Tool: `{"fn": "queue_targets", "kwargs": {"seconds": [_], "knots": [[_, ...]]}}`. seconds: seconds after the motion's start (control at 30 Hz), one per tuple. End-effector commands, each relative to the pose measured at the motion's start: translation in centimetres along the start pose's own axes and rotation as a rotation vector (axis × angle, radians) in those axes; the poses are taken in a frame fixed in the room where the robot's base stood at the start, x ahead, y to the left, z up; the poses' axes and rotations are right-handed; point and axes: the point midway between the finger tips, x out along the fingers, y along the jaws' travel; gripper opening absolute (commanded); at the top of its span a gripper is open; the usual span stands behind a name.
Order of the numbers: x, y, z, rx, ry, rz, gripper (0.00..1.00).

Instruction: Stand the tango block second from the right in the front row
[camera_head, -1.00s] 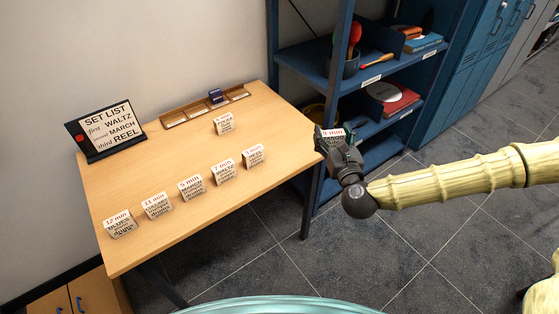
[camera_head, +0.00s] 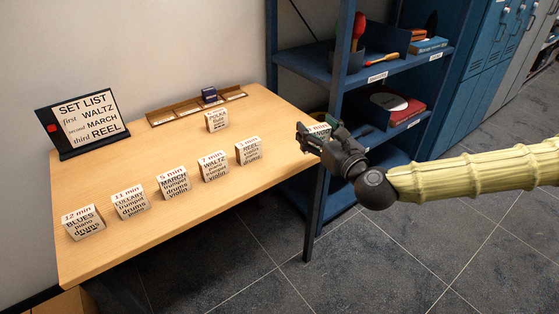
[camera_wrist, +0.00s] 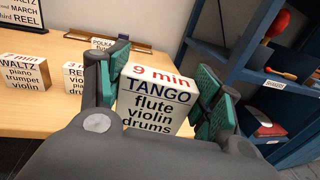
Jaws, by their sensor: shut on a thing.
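My gripper (camera_head: 316,138) is shut on the tango block (camera_head: 319,128), a white block with "9 min" in red. In the wrist view the tango block (camera_wrist: 155,100) is upright between the green pads, its label facing the camera. It is held at the table's right end, right of the reel block (camera_head: 249,151). The row on the table (camera_head: 270,130) runs from left: blues block (camera_head: 83,223), lullaby block (camera_head: 131,201), march block (camera_head: 174,183), waltz block (camera_head: 213,167), reel block. The polka block (camera_head: 217,121) stands alone behind them.
A set list board (camera_head: 90,122) stands at the back left. A wooden tray (camera_head: 180,112) with a small dark blue block (camera_head: 209,95) lies along the back edge. A blue shelf (camera_head: 345,85) stands close to the table's right end.

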Motion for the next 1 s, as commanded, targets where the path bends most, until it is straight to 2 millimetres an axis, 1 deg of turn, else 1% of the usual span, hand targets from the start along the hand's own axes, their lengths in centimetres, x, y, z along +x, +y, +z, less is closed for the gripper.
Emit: {"fn": "queue_targets", "kwargs": {"seconds": [0.03,0.3,0.5,0.77,0.87,1.0], "knots": [[0.0,0.2,-1.2,-0.002,-0.003,0.013,0.41],[-0.4,2.0,-2.5,-0.009,-0.003,0.094,0.41],[-1.0,3.2,-3.1,-0.015,-0.002,0.146,0.41],[-1.3,3.9,-3.2,-0.018,0.001,0.178,0.41],[-0.5,3.9,-3.3,-0.018,0.001,0.18,0.41],[2.0,3.8,-3.6,-0.021,0.001,0.181,0.41]]}}
